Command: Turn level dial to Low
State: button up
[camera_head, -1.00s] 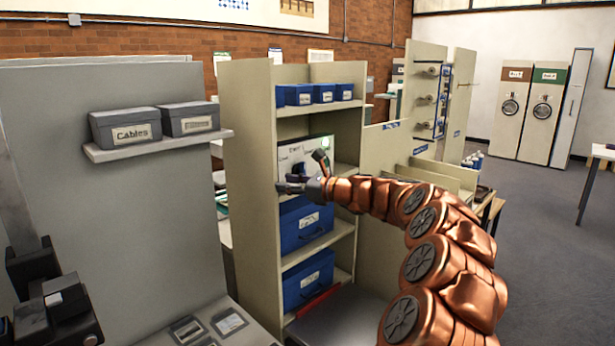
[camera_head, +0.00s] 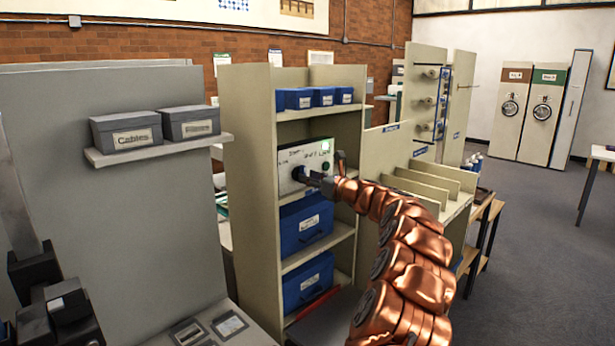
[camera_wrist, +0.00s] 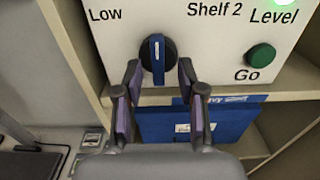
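The level dial (camera_wrist: 158,52) is a round black knob with a blue bar, upright in the wrist view. It sits on a white control panel (camera_wrist: 215,60) marked "Low" to its upper left, "Shelf 2" to its upper right and "Level" at far right. My gripper (camera_wrist: 160,68) is open, its two fingertips at the left and right lower sides of the dial with a gap between them. I cannot tell whether they touch it. In the head view my gripper (camera_head: 313,179) is close in front of the panel (camera_head: 309,158) and partly hides the dial.
A green "Go" button (camera_wrist: 261,57) is right of the dial. Blue boxes (camera_head: 306,225) fill the shelves below the panel, and small blue bins (camera_head: 298,98) stand above. The tan shelf unit's side walls (camera_head: 250,170) flank the panel.

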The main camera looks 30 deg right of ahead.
jog(key=shift+w+a, duration=0.25)
jog(key=shift+w, duration=0.35)
grip_shut()
